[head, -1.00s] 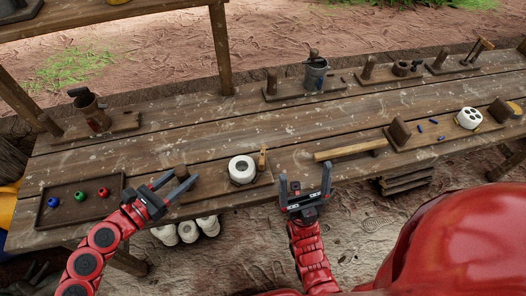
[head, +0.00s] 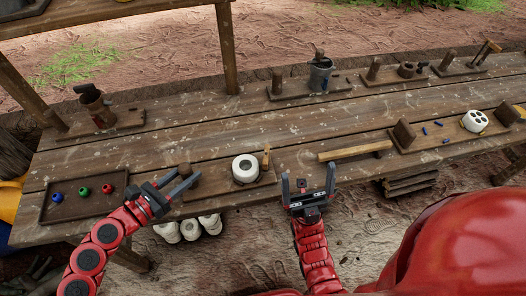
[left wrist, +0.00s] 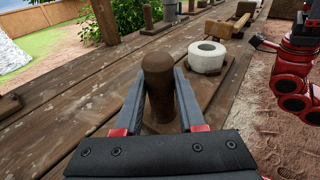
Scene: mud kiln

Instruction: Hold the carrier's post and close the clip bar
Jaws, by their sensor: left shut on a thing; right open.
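The carrier is a small wooden board (head: 217,188) at the bench's front edge. A short round dark post (left wrist: 158,85) stands at its left end. My left gripper (head: 184,181) has its fingers on either side of the post and is shut on it. A small upright wooden piece (head: 266,157), seemingly the clip bar, stands just right of the ring, apparently raised. My right gripper (head: 304,191) is open and empty, in front of the bench, right of the carrier.
A tray (head: 84,206) with blue, green and red beads lies at the left. A wooden mallet (head: 352,151) and a board with a white holed block (head: 474,121) lie to the right. Several stations line the back. The bench middle is clear.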

